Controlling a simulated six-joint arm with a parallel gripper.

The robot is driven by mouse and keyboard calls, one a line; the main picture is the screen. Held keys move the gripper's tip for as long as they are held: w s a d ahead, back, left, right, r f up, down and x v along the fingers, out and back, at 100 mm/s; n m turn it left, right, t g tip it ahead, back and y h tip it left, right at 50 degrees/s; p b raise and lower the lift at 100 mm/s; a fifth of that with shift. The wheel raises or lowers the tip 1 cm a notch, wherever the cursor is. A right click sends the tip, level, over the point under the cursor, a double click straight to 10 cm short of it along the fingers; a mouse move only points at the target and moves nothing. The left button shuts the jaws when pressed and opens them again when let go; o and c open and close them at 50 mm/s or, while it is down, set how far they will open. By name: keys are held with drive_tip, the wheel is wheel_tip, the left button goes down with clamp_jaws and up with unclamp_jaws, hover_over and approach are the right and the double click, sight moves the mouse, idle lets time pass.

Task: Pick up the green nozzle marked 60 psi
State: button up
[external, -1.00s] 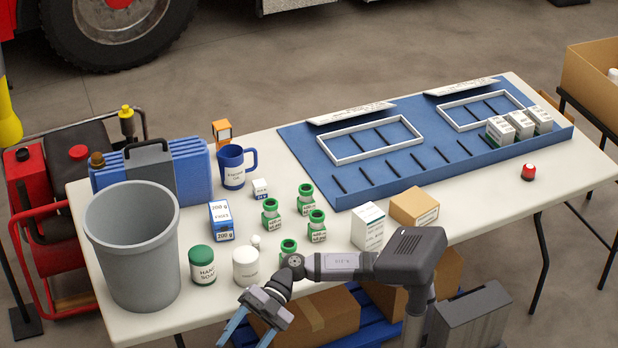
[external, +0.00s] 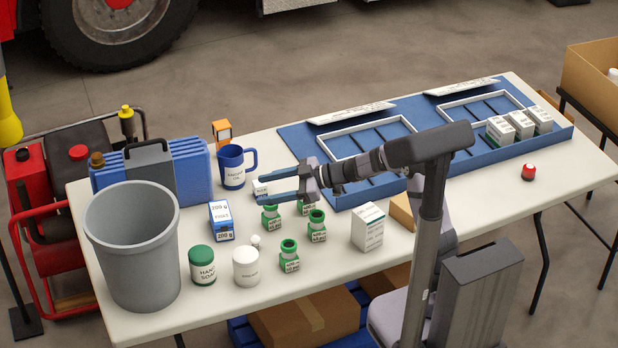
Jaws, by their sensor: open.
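Several green nozzles with white labels stand upright on the white table in the external view: one at the left (external: 271,219), one at the back partly hidden by my gripper (external: 304,207), one at the right (external: 316,228) and one at the front (external: 289,256). Their labels are too small to read surely, so I cannot tell which is marked 60 psi. My gripper (external: 262,190) is open and empty, its blue fingers pointing left, above the table near the left and back nozzles.
A small white box (external: 260,187) shows between my fingers. A blue mug (external: 232,166), blue-white box (external: 221,221), soap jar (external: 202,265), white jar (external: 246,266) and grey bin (external: 133,250) stand left. A white carton (external: 368,228) and blue rack (external: 300,142) are right.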

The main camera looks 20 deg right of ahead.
drive_tip(key=w+d+m+t+h+p, duration=0.1)
drive_tip(key=d+m, duration=0.1)
drive_tip(key=d, duration=0.2)
drive_tip(key=w+d+f+m+t+h+p, duration=0.1)
drive_tip(key=d, duration=0.4)
drive_tip(key=w+d+m+h+p, duration=0.1)
drive_tip(key=d+m+p, duration=0.1)
drive_tip(key=d, duration=0.2)
drive_tip(key=shift+d+f+m+t, duration=0.2)
drive_tip(key=shift+d+m+t, duration=0.1)
drive_tip(key=shift+d+t, duration=0.1)
drive_tip(key=b, duration=0.1)
hover_over(304, 209)
drive_tip(key=w+d, duration=0.2)
drive_tip(key=shift+s+d+f, duration=0.1)
drive_tip(key=shift+f, duration=1.35)
drive_tip(key=shift+s+d+f, duration=0.1)
drive_tip(key=shift+f, duration=1.35)
drive_tip(key=shift+f, duration=0.1)
drive_tip(key=shift+f, duration=0.25)
drive_tip(key=shift+f+x, duration=0.15)
drive_tip(key=shift+x, duration=1.15)
drive_tip(key=shift+f+x, duration=0.1)
drive_tip(key=shift+x, duration=1.2)
drive_tip(key=shift+d, duration=0.15)
drive_tip(key=c, duration=1.3)
